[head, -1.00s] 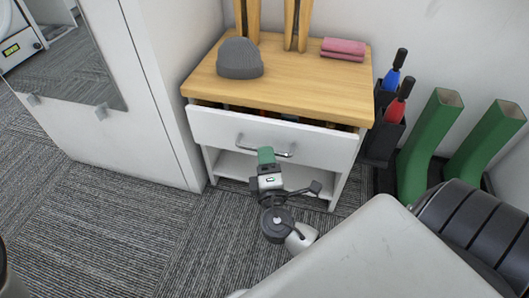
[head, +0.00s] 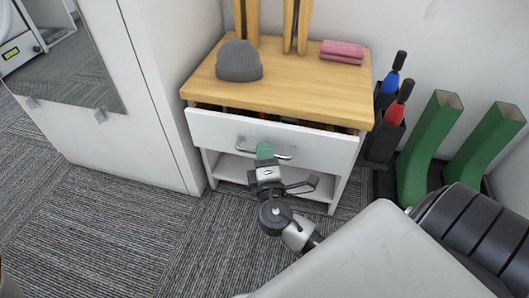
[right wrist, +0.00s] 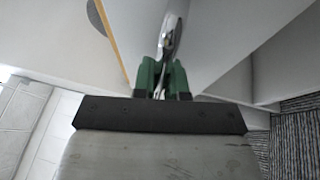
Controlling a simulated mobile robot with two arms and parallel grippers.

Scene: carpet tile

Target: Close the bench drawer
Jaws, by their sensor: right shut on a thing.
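The bench (head: 300,89) has a wooden top and a white drawer (head: 320,145) that stands a little open, with a dark gap and some contents showing below the top. A curved metal handle (head: 283,155) is on the drawer front. My left gripper is not in view.
A grey knit hat (head: 239,61) and folded pink cloths (head: 343,49) lie on the bench top. An open shelf is under the drawer. A white cabinet (head: 140,110) stands at the left. Green boots (head: 430,145) and a dark holder (head: 384,141) stand at the right.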

